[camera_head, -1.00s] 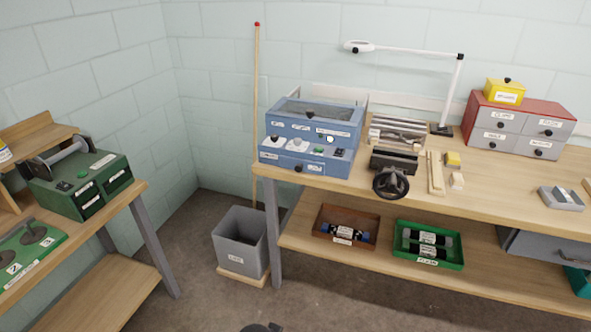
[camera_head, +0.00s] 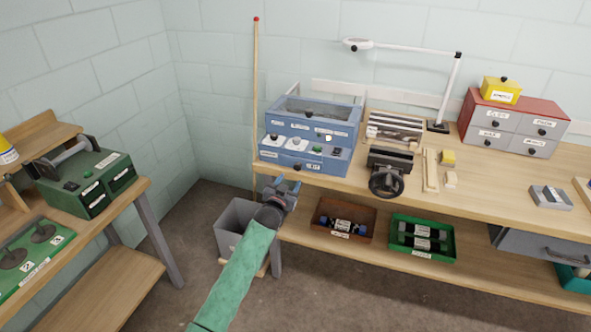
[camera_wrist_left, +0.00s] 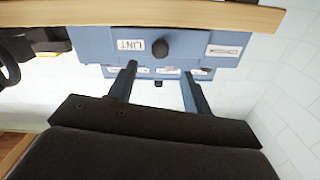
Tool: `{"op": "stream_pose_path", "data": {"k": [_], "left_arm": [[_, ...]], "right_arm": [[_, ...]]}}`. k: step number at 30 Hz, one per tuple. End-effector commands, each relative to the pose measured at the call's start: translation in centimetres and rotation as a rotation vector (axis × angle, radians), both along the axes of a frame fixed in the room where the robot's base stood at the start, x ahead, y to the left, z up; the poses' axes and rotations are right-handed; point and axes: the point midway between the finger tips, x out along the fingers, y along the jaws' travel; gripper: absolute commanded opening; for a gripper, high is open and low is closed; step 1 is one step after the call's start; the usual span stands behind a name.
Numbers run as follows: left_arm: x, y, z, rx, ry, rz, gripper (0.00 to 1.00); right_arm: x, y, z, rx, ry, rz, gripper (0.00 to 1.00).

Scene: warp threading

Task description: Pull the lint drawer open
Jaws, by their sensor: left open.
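The lint drawer (camera_head: 313,168) is the low front panel of the blue machine (camera_head: 347,127) on the bench. It has a dark round knob (camera_head: 297,167) and appears shut. In the left wrist view, the white LINT label (camera_wrist_left: 130,45) sits beside the black knob (camera_wrist_left: 160,47). My left gripper (camera_head: 286,184) is open and empty, just in front of and below the drawer in the head view. Its two fingers (camera_wrist_left: 159,72) point toward the drawer front in the left wrist view, one to each side of the knob's line, apart from it. My right gripper is out of view.
The bench edge (camera_head: 400,197) runs right under the machine. A grey bin (camera_head: 229,226) stands on the floor, partly behind my left arm. A vise with a handwheel (camera_head: 386,181) is right of the machine. A brown tray (camera_head: 364,218) and a green tray (camera_head: 448,240) lie on the lower shelf.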

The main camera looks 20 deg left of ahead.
Motion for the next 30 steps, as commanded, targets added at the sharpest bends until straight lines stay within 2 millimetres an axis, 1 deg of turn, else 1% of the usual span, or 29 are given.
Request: {"op": "stream_pose_path", "data": {"k": [2,6,12,15,21,29,30], "left_arm": [[0.7,0.0,0.2,0.000,-0.001,0.000,0.50],[2.5,-0.1,0.4,-0.001,-0.001,0.000,0.50],[5.3,-0.2,0.3,0.000,0.000,0.000,0.50],[6.3,-0.2,0.2,0.000,0.001,0.000,0.50],[7.4,-0.3,0.0,-0.001,0.001,0.000,0.50],[7.5,-0.3,-0.1,0.000,0.001,0.000,0.50],[7.5,-0.3,-0.1,0.000,0.001,0.000,0.48]], "right_arm": [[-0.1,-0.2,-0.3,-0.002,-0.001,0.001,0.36],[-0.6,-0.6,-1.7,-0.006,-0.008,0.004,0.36],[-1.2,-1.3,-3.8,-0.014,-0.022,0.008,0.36],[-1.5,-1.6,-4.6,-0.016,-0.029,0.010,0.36],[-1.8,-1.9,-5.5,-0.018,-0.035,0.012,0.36],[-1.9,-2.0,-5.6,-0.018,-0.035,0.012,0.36],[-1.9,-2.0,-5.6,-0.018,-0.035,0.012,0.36]]}}
